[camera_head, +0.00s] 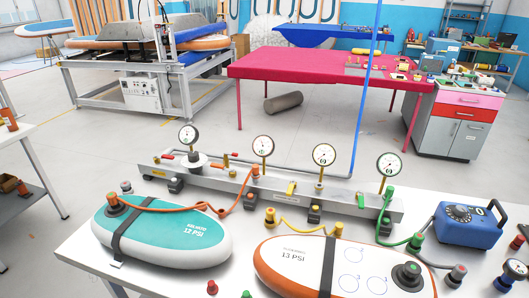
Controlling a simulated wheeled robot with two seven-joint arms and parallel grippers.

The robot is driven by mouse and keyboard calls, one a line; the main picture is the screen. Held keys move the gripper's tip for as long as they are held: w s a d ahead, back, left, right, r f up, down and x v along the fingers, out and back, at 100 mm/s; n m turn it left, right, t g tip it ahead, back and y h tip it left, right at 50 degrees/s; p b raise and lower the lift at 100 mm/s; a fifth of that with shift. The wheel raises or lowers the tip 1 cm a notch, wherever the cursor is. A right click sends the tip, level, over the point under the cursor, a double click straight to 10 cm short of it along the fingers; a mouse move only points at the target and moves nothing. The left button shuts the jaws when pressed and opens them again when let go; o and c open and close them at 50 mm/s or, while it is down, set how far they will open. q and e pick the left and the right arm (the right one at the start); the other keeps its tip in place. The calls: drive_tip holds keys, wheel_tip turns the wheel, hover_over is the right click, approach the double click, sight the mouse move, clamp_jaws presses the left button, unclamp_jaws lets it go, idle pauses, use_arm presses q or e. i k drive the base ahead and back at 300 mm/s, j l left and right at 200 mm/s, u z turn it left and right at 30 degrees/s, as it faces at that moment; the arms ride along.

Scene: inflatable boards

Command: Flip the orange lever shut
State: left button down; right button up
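A grey metal manifold bar (235,183) with several round gauges lies across the back of the white table. A small orange lever or handle (227,160) appears at the bar, left of the second gauge (263,146); it is too small to tell its exact angle. An orange fitting (254,171) below that gauge joins an orange hose (160,208) that runs to the teal board (175,238). A yellow lever (291,187) and a red lever (167,156) are also on the bar. Neither of my grippers is in view.
An orange and white board (300,256) lies at front centre. A yellow hose (300,231), a green hose (393,232) and a blue pump box (468,224) are nearby. Loose caps stand near the front edge. A magenta table (290,64) stands behind.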

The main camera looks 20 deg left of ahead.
sight(223, 166)
drive_tip(key=i+u, duration=0.2)
drive_tip(key=u, duration=0.2)
drive_tip(key=i+u, duration=0.35)
drive_tip(key=i+l+u, duration=0.1)
drive_tip(key=u, duration=0.3)
